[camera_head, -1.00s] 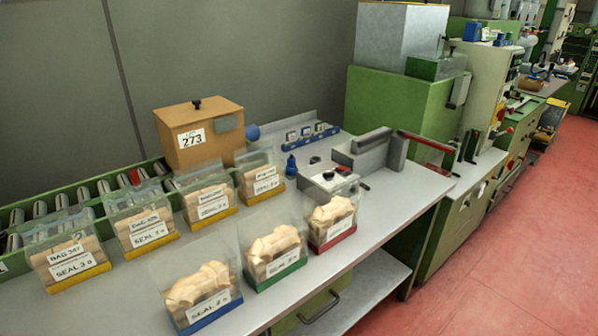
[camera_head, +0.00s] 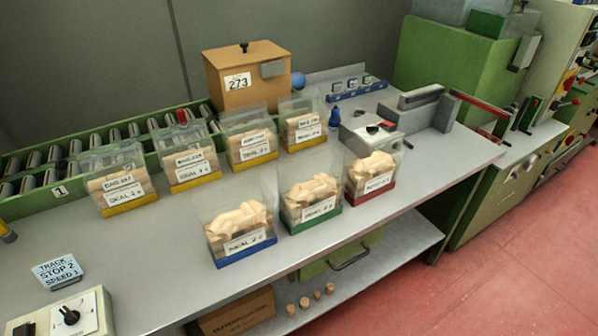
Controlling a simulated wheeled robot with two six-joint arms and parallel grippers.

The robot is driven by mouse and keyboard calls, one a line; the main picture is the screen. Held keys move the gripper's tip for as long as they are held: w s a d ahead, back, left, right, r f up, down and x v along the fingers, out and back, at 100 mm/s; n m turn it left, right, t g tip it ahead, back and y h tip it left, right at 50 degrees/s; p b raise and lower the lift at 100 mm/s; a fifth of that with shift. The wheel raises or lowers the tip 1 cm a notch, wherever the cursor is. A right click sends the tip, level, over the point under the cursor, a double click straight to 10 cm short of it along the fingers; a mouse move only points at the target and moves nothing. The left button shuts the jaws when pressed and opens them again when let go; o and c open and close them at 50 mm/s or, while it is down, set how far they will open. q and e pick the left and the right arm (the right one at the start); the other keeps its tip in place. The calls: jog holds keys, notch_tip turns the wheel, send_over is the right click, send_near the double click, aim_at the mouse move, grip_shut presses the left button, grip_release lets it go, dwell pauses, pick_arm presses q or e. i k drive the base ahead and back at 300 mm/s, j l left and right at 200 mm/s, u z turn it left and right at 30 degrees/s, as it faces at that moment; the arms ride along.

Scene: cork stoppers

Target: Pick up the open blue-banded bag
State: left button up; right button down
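The open blue-banded bag (camera_head: 237,228) stands upright near the front edge of the grey bench. It is clear, full of pale corks, with a blue band at its base and a white seal label on its front. An open green-banded bag (camera_head: 311,203) stands just right of it, and a red-banded bag (camera_head: 371,178) stands beyond that. Neither of my grippers shows in the head view.
Several yellow-banded bags (camera_head: 123,190) stand in a row behind, before the green roller conveyor (camera_head: 70,165). A cork-coloured box (camera_head: 247,78) and a grey sealing device (camera_head: 417,108) are farther back. A control box with a dial (camera_head: 68,316) is front left.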

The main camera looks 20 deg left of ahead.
aim_at(237, 219)
jog(key=k+j+z, duration=0.85)
jog(key=k+j, duration=0.15)
jog(key=k, duration=0.1)
